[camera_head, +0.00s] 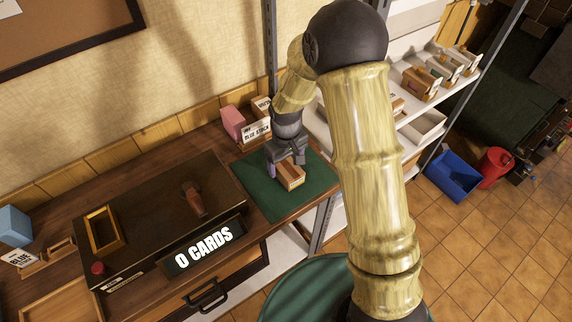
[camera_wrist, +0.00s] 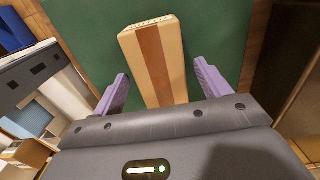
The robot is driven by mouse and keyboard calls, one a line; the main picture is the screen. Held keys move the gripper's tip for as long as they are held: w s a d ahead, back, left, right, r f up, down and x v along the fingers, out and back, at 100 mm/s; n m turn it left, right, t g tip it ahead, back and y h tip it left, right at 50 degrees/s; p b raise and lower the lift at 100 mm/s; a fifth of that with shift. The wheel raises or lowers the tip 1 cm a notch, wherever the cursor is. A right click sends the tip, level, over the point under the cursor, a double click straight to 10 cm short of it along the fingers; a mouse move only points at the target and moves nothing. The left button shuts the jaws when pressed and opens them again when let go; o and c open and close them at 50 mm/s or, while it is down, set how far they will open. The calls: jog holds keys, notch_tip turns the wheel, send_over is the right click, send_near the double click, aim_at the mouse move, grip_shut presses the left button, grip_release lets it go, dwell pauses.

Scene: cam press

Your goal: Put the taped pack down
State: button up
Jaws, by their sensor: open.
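The taped pack (camera_head: 291,175) is a tan block with a brown band. It lies on the green mat (camera_head: 257,190) on the bench. In the wrist view the pack (camera_wrist: 170,50) lies lengthwise, its near end between my two purple fingers. My gripper (camera_wrist: 160,88) is open, with a gap between each finger and the pack's sides. In the head view my gripper (camera_head: 287,158) is low over the mat, at the pack's far end. The pack's near end in the wrist view is partly hidden by the gripper body.
A pink block (camera_head: 233,123) and a labelled holder (camera_head: 256,133) stand behind the mat. Shelves with small boxes (camera_head: 420,82) are at the right. Mat beside the pack is clear.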

aim_at(286, 164)
notch_tip(286, 164, up, 11)
jog(key=shift+f+b, duration=0.2)
jog(key=shift+b, duration=0.1)
dwell(0.5)
jog(key=s+d+r+m+t, duration=0.1)
jog(key=s+d+m, duration=0.5)
jog(key=s+d, duration=0.7)
jog(key=shift+s+d+r+m+t, duration=0.4)
jog(key=shift+d+t, duration=0.35)
jog(key=shift+t, duration=0.05)
jog(key=shift+c, duration=0.3)
